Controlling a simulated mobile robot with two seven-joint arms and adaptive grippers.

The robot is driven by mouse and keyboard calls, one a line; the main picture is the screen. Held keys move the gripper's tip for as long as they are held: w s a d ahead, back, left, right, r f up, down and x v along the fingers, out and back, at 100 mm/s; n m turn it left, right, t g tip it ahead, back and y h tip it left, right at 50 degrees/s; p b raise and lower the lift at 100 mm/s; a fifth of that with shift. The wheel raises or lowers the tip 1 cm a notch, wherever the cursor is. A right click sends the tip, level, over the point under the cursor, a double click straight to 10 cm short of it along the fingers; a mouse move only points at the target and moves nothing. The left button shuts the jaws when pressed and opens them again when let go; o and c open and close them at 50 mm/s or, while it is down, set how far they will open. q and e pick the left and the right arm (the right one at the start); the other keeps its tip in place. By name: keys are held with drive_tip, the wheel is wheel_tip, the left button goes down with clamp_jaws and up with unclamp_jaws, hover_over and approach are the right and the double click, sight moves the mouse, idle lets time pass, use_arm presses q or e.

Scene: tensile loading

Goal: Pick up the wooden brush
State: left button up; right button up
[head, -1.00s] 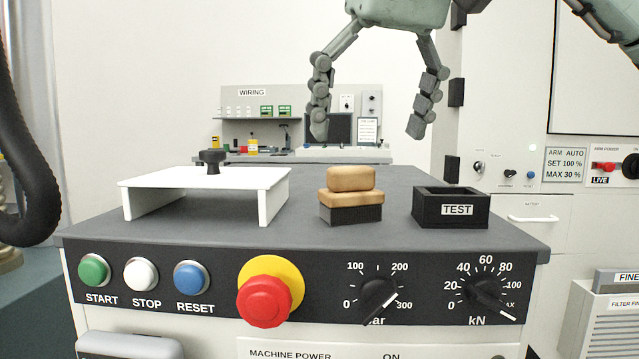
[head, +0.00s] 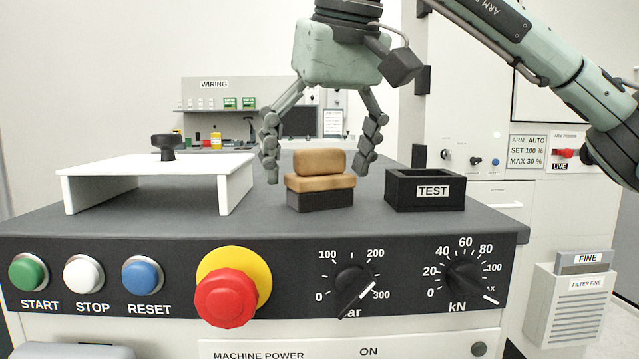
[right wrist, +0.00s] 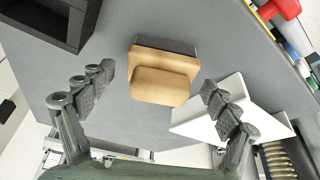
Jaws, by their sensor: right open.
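The wooden brush (head: 320,178) stands upright on the grey machine top, its tan wooden handle above a dark bristle block. My right gripper (head: 318,168) is open, its fingers pointing down on either side of the brush handle in the head view. No contact with the brush shows. In the right wrist view the brush (right wrist: 163,75) lies ahead between the two spread fingers of the gripper (right wrist: 157,90), with clear gaps on both sides. My left gripper is not in view.
A black TEST box (head: 425,190) stands close to the right of the brush. A white bridge-shaped stand (head: 150,175) with a black knob is at the left. The red emergency button (head: 226,297) and dials line the front panel. The grey top (head: 250,222) before the brush is clear.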

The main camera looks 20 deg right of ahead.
drive_tip(key=c, duration=1.3)
drive_tip(key=shift+r, duration=0.2)
